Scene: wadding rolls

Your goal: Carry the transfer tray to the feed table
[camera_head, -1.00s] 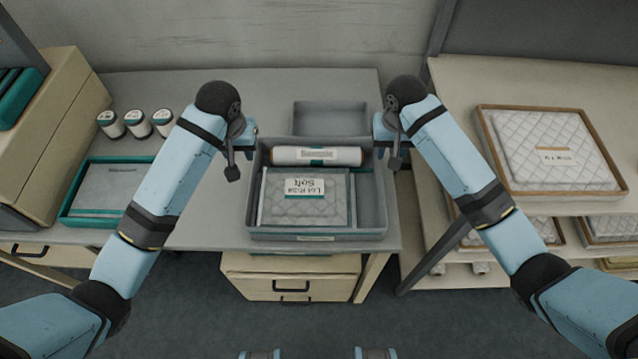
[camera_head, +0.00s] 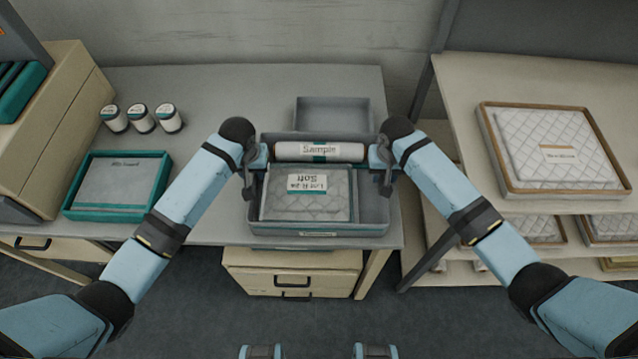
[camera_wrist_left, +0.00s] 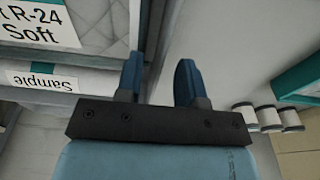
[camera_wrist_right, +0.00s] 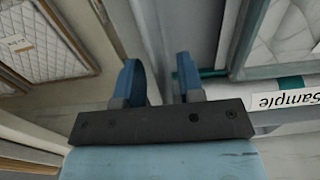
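The grey transfer tray (camera_head: 375,215) sits on the grey table (camera_head: 215,105) in the head view. It holds a quilted pad (camera_head: 308,208) with a "Lot R-24 Soft" label and a white roll (camera_head: 345,152) labelled "Sample" behind it. Its narrow right compartment looks empty. My left gripper (camera_head: 258,158) is at the tray's left wall. My right gripper (camera_head: 378,158) is at its right wall. In the left wrist view (camera_wrist_left: 158,82) and the right wrist view (camera_wrist_right: 158,82) the fingers stand apart, so both look open. I cannot tell whether they touch the walls. No table is marked as the feed table.
A smaller grey tray (camera_head: 333,113) lies behind. Several spools (camera_head: 140,118) and a teal-rimmed box (camera_head: 72,204) are on the left. A beige shelf unit (camera_head: 462,85) with a wooden-framed quilted pad (camera_head: 555,147) stands at right, across a gap. Drawers (camera_head: 292,272) are below the table.

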